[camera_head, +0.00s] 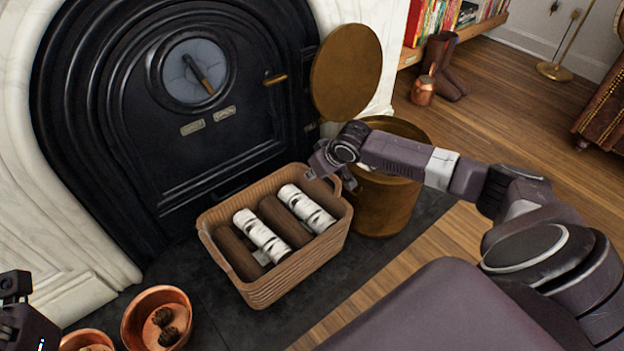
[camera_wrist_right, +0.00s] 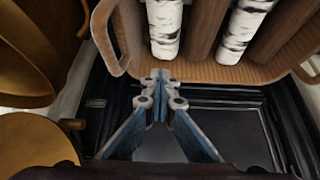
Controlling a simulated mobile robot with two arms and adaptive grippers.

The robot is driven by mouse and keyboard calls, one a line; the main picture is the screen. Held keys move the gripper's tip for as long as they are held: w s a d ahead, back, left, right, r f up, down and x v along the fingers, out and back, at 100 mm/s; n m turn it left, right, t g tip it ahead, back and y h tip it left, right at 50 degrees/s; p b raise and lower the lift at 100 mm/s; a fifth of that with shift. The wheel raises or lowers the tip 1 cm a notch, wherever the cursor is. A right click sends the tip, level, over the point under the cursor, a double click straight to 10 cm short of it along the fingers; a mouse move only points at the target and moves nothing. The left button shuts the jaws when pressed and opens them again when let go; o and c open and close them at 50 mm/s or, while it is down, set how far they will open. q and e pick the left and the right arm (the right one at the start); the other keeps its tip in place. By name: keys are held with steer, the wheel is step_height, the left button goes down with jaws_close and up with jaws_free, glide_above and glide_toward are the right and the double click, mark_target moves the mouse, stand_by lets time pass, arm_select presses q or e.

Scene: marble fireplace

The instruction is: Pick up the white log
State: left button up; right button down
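Two white birch-like logs with dark marks, a right one (camera_head: 307,208) and a left one (camera_head: 262,236), lie in a woven brown basket (camera_head: 300,270). Both also show at the top of the wrist view, the right one (camera_wrist_right: 163,28) and the left one (camera_wrist_right: 243,28). My right gripper (camera_head: 318,168) is above the basket's back right corner, near the fireplace. Its fingertips (camera_wrist_right: 160,78) meet in the wrist view, with nothing between them. It is apart from the logs. My left gripper (camera_head: 18,312) is partly cut off at the lower left, and its fingers are unclear.
Brown logs (camera_head: 285,222) lie beside the white ones. A brass bucket (camera_head: 385,205) with a raised round lid (camera_head: 346,72) stands right of the basket. The black fireplace door (camera_head: 190,155) is behind. A copper bowl (camera_head: 135,325) with pinecones sits at the lower left.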

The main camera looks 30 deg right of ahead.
steer(key=shift+r+p, duration=0.4)
steer(key=shift+r, duration=0.85)
steer(key=c, duration=0.6)
jaws_free()
steer(key=shift+o, duration=0.2)
steer(key=shift+r, duration=0.1)
